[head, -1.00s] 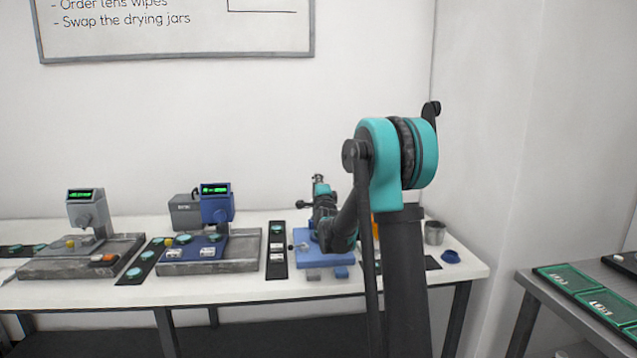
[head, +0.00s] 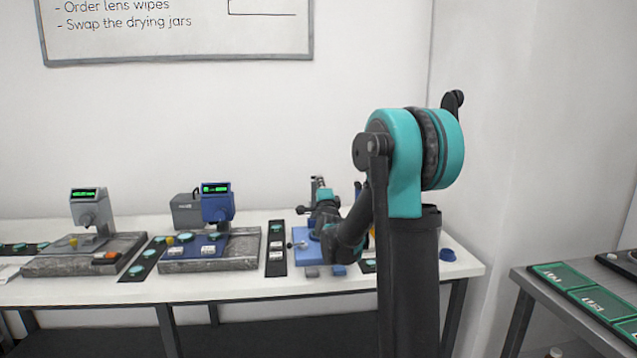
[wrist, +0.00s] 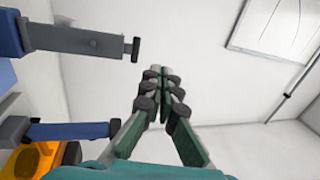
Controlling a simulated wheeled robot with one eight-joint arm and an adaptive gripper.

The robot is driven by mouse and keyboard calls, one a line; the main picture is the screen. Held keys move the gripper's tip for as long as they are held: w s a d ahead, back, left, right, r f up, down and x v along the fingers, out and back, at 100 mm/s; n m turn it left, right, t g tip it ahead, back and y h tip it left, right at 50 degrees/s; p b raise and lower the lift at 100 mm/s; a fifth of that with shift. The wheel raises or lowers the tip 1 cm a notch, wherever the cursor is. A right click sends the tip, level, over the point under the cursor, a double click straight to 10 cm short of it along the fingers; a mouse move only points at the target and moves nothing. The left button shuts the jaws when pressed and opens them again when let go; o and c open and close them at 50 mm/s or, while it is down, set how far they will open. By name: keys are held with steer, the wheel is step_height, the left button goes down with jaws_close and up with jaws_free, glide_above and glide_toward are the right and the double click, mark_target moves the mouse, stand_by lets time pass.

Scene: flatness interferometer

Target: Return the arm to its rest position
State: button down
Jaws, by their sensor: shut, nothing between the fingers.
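My gripper shows in the wrist view (wrist: 155,74) with its two green fingers together at the tips and nothing between them. Behind the fingertips is bare white wall. In the head view my teal and black arm rises at the centre right and bends down toward the bench. There the gripper itself is mostly hidden behind my forearm, near the blue instrument (head: 312,258). Parts of a blue and grey device (wrist: 75,40) stand to the left of the fingers in the wrist view, apart from them.
A white bench (head: 110,290) carries a grey gauge (head: 88,208), a blue gauge (head: 217,203) and dark strips with teal discs. A side table (head: 520,280) with green trays (head: 565,275) stands right. A whiteboard (head: 180,30) hangs above.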

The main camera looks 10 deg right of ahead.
steer(key=s+d+f+n+g, duration=0.1)
steer(key=s+f+n+g, duration=0.4)
steer(key=s+f, duration=0.5)
steer(key=s+d+f+n+g, duration=0.2)
steer(key=s+f+n+g, duration=0.4)
steer(key=s+f, duration=0.5)
steer(key=s+d+f+n+g, duration=0.1)
steer(key=s+f+n+g, duration=0.4)
steer(key=s, duration=1.9)
step_height(320, 180, down, 6)
steer(key=shift+d+r+n+g, duration=0.3)
steer(key=shift+d+n, duration=0.1)
steer(key=shift+n, duration=0.6)
